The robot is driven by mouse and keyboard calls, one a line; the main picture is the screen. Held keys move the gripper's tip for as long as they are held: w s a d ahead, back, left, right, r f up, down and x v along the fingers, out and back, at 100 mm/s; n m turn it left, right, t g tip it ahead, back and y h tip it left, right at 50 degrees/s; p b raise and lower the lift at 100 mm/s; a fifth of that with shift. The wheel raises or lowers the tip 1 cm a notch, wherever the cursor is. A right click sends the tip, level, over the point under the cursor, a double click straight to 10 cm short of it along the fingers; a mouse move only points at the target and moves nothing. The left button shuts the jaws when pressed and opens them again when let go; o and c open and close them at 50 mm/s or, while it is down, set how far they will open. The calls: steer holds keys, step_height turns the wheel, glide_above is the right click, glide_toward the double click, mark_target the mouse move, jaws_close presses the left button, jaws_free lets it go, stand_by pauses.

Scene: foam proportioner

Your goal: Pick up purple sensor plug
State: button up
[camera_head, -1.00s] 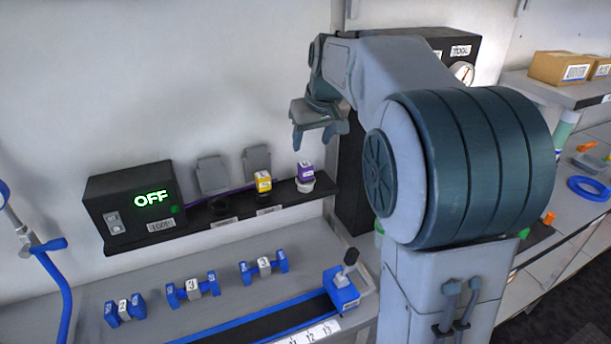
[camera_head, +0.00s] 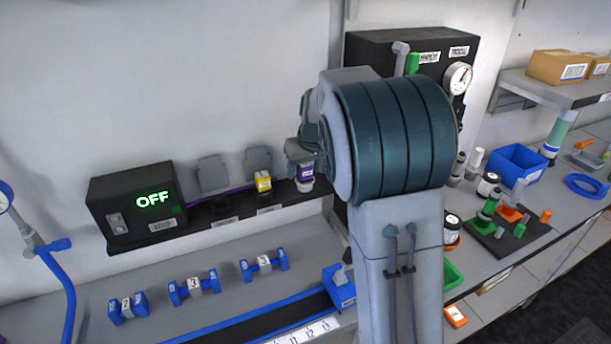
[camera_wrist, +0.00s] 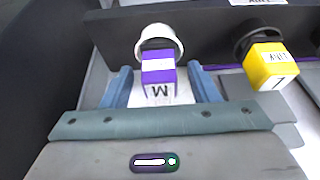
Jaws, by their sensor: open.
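The purple sensor plug (camera_head: 305,172) is a small purple and white block at the right end of the black wall shelf, above a white round collar. In the wrist view the plug (camera_wrist: 158,72) shows a white label with a letter and lies between the fingers of my gripper (camera_wrist: 160,88). The fingers are apart, one on each side, and I see no clear contact. In the head view my gripper (camera_head: 298,152) is at the plug, partly hidden by my arm. A yellow plug (camera_head: 263,181) sits to the left, and in the wrist view to the right (camera_wrist: 270,65).
A black box reading OFF (camera_head: 135,206) is at the shelf's left end. Two grey flaps (camera_head: 213,174) stand behind the shelf. Several blue-ended pieces (camera_head: 194,287) lie on the bench below. A black cabinet (camera_head: 372,60) stands to the right.

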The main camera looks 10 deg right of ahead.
steer(key=shift+c, duration=0.3)
steer(key=c, duration=1)
steer(key=shift+r, duration=0.1)
